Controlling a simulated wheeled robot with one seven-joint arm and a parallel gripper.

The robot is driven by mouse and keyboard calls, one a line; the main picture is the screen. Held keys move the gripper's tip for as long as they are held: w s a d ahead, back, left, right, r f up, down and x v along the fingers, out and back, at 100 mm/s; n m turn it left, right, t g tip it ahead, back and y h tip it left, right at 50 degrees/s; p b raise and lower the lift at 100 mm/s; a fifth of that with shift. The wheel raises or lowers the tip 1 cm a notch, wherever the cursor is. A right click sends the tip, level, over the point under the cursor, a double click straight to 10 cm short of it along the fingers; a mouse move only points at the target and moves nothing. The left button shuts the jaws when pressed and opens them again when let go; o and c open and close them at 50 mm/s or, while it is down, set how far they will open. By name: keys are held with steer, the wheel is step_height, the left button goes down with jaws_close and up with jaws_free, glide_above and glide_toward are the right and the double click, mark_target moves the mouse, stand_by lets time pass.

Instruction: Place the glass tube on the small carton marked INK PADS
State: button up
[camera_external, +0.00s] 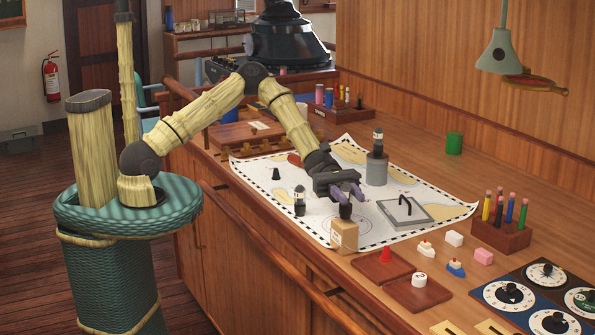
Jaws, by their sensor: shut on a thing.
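A small tan carton (344,237) stands upright near the front edge of the chart; any marking on it is too small to read. My gripper (346,194) is directly above the carton, pointing down, with its purple fingers closed. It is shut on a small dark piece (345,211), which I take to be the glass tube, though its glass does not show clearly. The fingers hide its upper part. Its lower end is at the carton's top; I cannot tell whether it touches.
A grey cylinder (377,170) with a banded bottle on top stands behind my gripper. A grey plate with a handle (405,211) lies to the right. Red-brown boards (383,267) lie in front.

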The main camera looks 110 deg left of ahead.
steer(key=shift+f, duration=0.55)
steer(key=o, duration=1)
steer(key=shift+f, duration=0.15)
steer(key=shift+c, duration=0.2)
steer(key=shift+a+r, duration=0.1)
steer(key=shift+r, duration=0.1)
steer(key=b+v, duration=0.1)
steer(key=v, duration=1.1)
steer(key=shift+b, duration=0.35)
